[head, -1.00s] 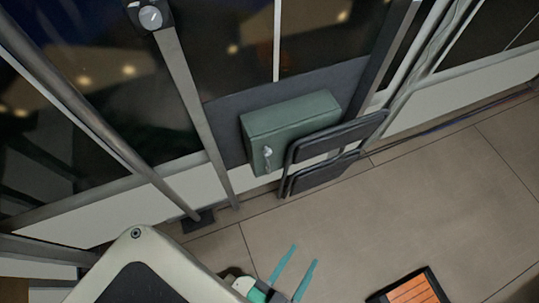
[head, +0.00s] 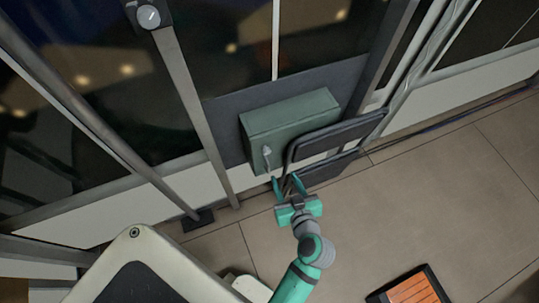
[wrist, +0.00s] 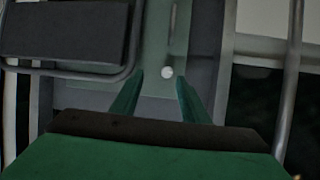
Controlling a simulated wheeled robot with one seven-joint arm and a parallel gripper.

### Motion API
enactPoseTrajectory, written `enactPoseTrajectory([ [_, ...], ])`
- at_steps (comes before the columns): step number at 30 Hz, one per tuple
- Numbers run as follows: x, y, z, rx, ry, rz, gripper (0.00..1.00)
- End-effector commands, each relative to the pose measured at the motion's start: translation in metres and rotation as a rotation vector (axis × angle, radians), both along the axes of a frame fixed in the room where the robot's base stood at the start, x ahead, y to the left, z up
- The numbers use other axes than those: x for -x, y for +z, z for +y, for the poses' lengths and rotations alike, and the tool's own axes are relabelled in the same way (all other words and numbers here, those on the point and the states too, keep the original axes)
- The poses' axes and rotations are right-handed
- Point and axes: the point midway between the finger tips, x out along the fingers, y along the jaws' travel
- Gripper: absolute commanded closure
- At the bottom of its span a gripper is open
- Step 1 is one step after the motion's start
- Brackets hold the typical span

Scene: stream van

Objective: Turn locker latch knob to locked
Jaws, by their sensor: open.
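The green locker box (head: 290,118) is mounted on a dark panel on the wall. Its pale latch knob (head: 267,152) is on the front face near the lower left corner, with a light stem or handle hanging below it. My gripper (head: 287,181) is open and empty, just below and slightly right of the knob, its fingers pointing at the locker. In the wrist view my gripper's fingers (wrist: 160,92) stand apart, and the knob (wrist: 167,72) shows as a small white disc ahead, between the fingertips. I see no contact. The knob's exact angle is too small to tell.
A folded dark chair (head: 335,140) leans in front of the locker's right part, close beside my gripper; it also shows at upper left in the wrist view (wrist: 65,30). Metal posts (head: 190,95) stand left. An orange-slatted item (head: 409,294) lies on the open floor.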

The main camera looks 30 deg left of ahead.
Motion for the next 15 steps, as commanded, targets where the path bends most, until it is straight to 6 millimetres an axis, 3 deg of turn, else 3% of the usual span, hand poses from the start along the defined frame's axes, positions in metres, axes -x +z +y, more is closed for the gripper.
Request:
enactPoseTrajectory([
  [6, -0.005, 0.015, 0.019, -0.009, 0.117, -0.042, 0.58],
  [15, -0.022, 0.003, 0.045, -0.011, 0.123, -0.042, 0.58],
])
